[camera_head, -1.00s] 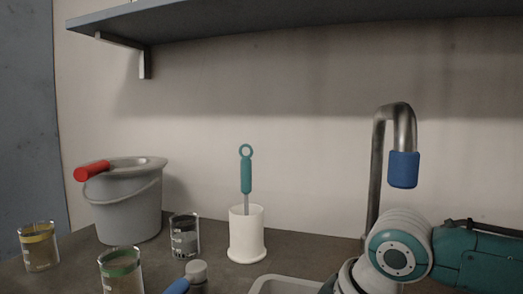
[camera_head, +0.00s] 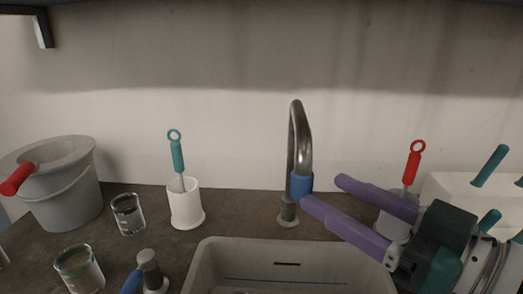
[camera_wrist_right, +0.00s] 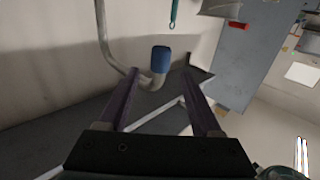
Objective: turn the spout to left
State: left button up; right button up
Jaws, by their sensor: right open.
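The spout (camera_head: 301,130) is a curved grey metal pipe with a blue end (camera_head: 302,185), standing behind the sink. In the head view its end hangs toward me and slightly right of its base (camera_head: 288,215). My right gripper (camera_head: 322,190) comes in from the right with two purple fingers, open and empty. Its lower fingertip is close to the blue end; I cannot tell whether they touch. In the right wrist view the blue end (camera_wrist_right: 161,60) shows between the purple fingers (camera_wrist_right: 160,78), near or past their tips. My left gripper is not in view.
A pale sink (camera_head: 215,262) lies in front of the spout. A white holder (camera_head: 186,207) with a teal-handled brush, a glass beaker (camera_head: 128,215) and a grey bucket (camera_head: 65,190) stand left. A red-handled tool (camera_head: 415,160) and a white rack (camera_head: 455,188) stand right, close to my arm.

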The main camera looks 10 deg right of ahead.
aim_at(295, 180)
jog(key=x, duration=0.9)
jog(key=shift+b, duration=0.35)
jog(key=shift+s+f, duration=0.1)
jog(key=shift+c, duration=0.3)
grip_shut()
dwell(0.4)
